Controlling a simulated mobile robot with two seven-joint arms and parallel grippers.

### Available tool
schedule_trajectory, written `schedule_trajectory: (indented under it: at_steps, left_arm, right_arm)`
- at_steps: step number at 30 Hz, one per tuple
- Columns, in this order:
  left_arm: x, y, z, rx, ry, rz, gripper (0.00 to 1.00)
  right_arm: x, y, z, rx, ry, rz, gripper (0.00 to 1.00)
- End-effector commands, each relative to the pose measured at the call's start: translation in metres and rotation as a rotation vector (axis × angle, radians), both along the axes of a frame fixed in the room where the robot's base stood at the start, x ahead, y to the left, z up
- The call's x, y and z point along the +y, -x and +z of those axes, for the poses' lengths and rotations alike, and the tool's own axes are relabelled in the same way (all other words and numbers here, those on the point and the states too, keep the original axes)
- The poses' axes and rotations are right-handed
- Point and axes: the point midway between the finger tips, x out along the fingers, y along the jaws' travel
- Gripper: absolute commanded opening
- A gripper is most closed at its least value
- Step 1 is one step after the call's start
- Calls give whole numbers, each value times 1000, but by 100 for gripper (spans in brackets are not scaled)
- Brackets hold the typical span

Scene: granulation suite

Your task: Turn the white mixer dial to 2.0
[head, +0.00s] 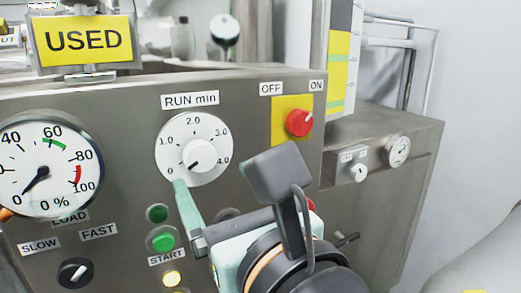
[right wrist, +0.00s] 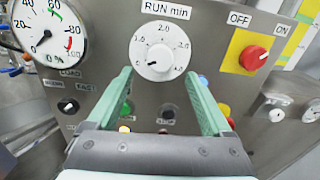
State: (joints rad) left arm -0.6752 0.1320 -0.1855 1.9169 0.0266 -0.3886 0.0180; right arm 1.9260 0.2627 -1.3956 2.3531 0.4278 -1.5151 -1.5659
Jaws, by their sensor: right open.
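The white mixer dial (head: 206,135) sits on the grey panel under the "RUN min" label, with marks from 0 to 4.0. Its round white knob (head: 200,155) has a short black mark pointing to the lower left, near 0. The dial also shows in the right wrist view (right wrist: 160,34), above and between the fingertips. My right gripper (right wrist: 160,75) is open, its green fingers apart and nothing between them. In the head view one finger reaches up to the dial's lower edge; whether it touches I cannot tell. The other finger is hidden. My left gripper is not in view.
A red switch on a yellow plate (head: 279,130) stands right of the dial. A gauge (head: 45,150) is on the left. Green buttons (head: 162,240) and a black SLOW/FAST selector (head: 75,271) lie below. A "USED" sign (head: 82,40) stands on top.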

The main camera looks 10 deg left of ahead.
Motion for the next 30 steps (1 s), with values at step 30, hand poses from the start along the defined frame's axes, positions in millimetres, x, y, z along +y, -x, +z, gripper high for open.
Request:
schedule_trajectory:
  at_steps: [30]
  left_arm:
    - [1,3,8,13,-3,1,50]
  right_arm:
    - [36,-53,0,-1,-1,1,56]
